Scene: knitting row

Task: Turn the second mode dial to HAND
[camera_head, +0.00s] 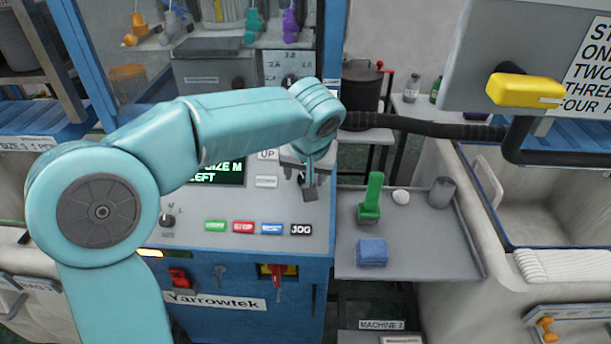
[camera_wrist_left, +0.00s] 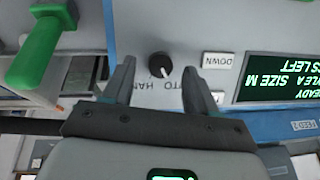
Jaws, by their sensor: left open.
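The mode dial in the left wrist view is a small round black knob (camera_wrist_left: 160,65) on the pale grey panel. Its white mark points down and right in that view, towards the partly hidden AUTO lettering. The HAND lettering (camera_wrist_left: 146,86) is upside down beside it, also partly covered. My left gripper (camera_wrist_left: 158,66) is open, with one finger on each side of the knob in that view; I cannot tell whether they touch it. In the head view my left gripper (camera_head: 309,190) is over the panel's right part and hides this dial. My right gripper is not in view.
The panel has a green display (camera_head: 222,173), a DOWN button (camera_wrist_left: 216,60) and a row of coloured buttons (camera_head: 243,227). Another dial (camera_head: 167,219) is at its left. A side tray (camera_head: 425,260) holds a green-handled brush (camera_head: 371,200) and a blue block (camera_head: 372,253).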

